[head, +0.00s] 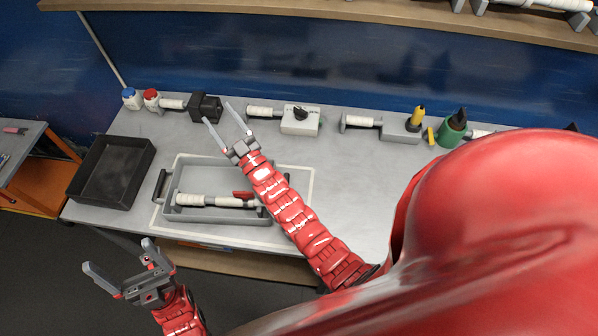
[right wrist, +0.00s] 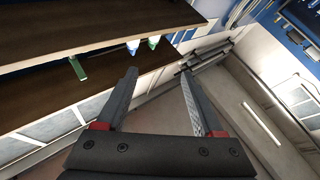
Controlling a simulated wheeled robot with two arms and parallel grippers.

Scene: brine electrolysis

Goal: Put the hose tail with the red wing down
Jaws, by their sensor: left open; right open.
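The hose tail with the red wing (head: 205,201) is a pale ribbed piece lying lengthwise in the grey tray (head: 183,219) on the bench. Its red wing (head: 243,194) shows near its right end, which is close to my right arm and partly hidden by it. My right gripper (head: 216,112) is open and empty above the back of the bench, beyond the tray. In the right wrist view its jaws (right wrist: 158,72) are apart with nothing between them. My left gripper (head: 118,253) is open and empty in front of the bench, below the black bin.
A black bin (head: 83,183) stands left of the tray. The bench between the tray and back row is clear.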

